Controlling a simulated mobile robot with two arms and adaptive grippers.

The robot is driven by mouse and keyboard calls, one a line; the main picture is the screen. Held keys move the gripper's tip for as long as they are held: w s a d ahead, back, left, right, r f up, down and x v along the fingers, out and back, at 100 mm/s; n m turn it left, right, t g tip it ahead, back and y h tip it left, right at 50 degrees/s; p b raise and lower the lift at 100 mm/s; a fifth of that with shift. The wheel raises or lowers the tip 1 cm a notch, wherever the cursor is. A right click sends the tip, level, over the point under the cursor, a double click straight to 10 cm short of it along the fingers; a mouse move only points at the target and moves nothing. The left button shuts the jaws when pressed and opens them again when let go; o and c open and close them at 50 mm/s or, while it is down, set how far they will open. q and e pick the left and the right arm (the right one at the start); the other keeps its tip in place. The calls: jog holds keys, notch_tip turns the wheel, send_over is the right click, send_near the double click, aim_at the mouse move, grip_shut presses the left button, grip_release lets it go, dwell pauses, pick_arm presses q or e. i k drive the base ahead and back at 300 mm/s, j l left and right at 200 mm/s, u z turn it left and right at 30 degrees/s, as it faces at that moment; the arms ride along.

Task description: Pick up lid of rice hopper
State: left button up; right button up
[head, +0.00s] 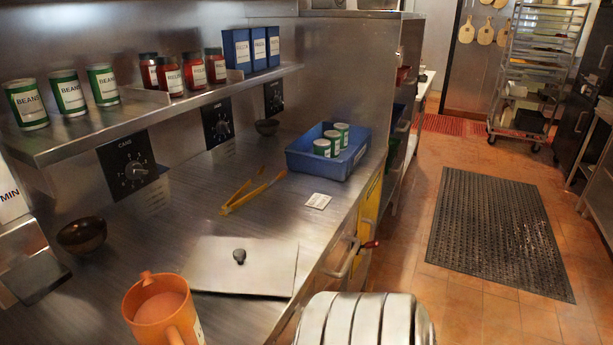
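A flat, square steel lid (244,276) with a small black knob (239,256) near its middle lies on the steel counter, in the lower middle of the head view. It looks level with the worktop, and I cannot tell what is under it. No label naming the rice hopper can be read on it. Neither my left nor my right gripper is in view. Nothing is seen touching the lid.
An orange pitcher (160,307) stands just left of the lid's front. Yellow tongs (250,195), a white card (317,201) and a blue bin (305,161) with cans lie beyond it. A shelf (180,112) overhangs the back; a dark bowl (82,235) sits left.

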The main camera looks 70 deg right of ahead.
aim_at(243, 266)
jog(key=l+z, duration=0.15)
jog(key=z, duration=1.65)
jog(key=i+l+u, duration=0.1)
jog(key=l+u, duration=0.35)
jog(key=l, duration=0.45)
jog(key=l+u, duration=0.45)
jog(key=l, duration=0.45)
